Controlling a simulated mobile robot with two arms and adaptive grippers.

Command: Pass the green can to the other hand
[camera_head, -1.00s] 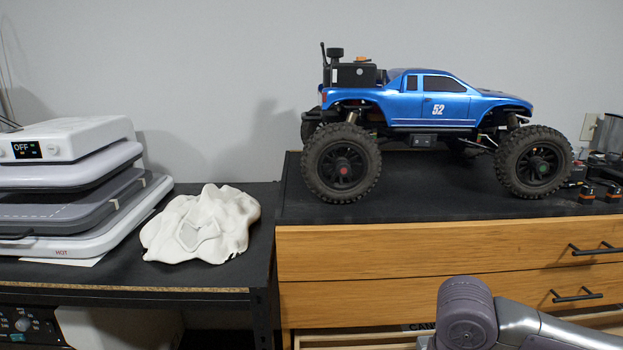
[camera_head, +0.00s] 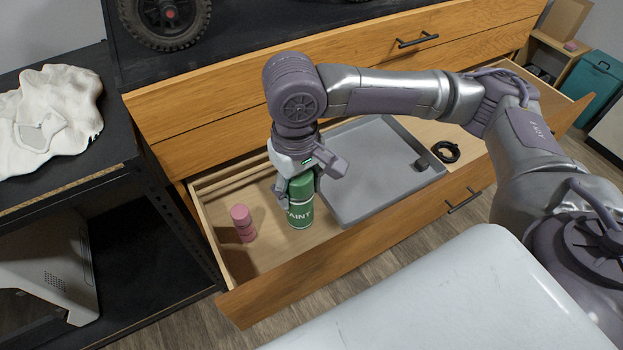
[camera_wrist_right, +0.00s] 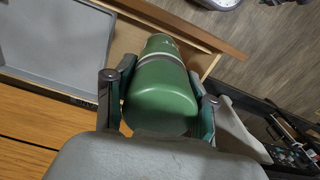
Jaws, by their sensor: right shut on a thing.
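The green can (camera_head: 300,213), marked "PAINT", stands upright in the open drawer. My right gripper (camera_head: 297,186) comes down on it from above and is shut on its upper part. The right wrist view shows the green can (camera_wrist_right: 163,95) between the two fingers of the gripper (camera_wrist_right: 160,112). I cannot tell whether the can's base touches the drawer floor. My left gripper is not in view.
The open drawer (camera_head: 262,252) also holds a pink can (camera_head: 242,222) to the left, a grey tray (camera_head: 355,195) to the right and a black ring (camera_head: 446,151).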

